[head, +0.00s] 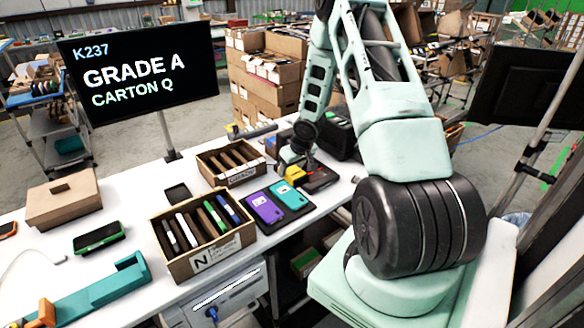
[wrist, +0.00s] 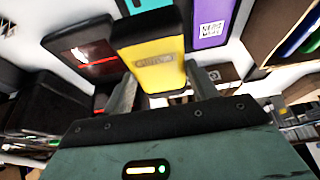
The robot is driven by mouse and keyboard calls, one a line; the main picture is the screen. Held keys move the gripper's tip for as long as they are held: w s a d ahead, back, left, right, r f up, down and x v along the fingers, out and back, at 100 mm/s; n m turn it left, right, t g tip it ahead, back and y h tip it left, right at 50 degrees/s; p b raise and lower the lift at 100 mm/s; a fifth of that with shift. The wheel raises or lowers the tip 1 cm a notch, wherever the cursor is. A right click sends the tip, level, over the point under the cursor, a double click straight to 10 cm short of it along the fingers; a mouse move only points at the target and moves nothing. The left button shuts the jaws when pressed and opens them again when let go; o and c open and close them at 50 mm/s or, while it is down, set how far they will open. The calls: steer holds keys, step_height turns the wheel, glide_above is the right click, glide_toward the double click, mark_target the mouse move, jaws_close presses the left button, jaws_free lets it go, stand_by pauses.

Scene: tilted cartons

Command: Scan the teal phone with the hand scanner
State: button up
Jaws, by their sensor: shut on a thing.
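A teal edge (wrist: 140,4) also shows at the top of the wrist view. My gripper (wrist: 160,88) is shut on a yellow and black block, which appears to be the hand scanner (wrist: 152,70). In the head view the yellow scanner (head: 296,174) is just behind the teal phone, under my gripper (head: 295,160). I cannot tell whether it touches the table. The purple phone (wrist: 207,12) shows a white code label in the wrist view.
A dark flat item (head: 320,178) with a red patch lies right of the scanner. A carton marked N (head: 196,262) stands front left of the phones, and another carton (head: 232,182) behind them. A screen (head: 140,66) reads "K237 GRADE A CARTON Q". A green-edged phone (head: 99,237) lies further left.

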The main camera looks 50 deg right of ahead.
steer(key=shift+r+p, duration=2.6)
steer(key=shift+f, duration=0.1)
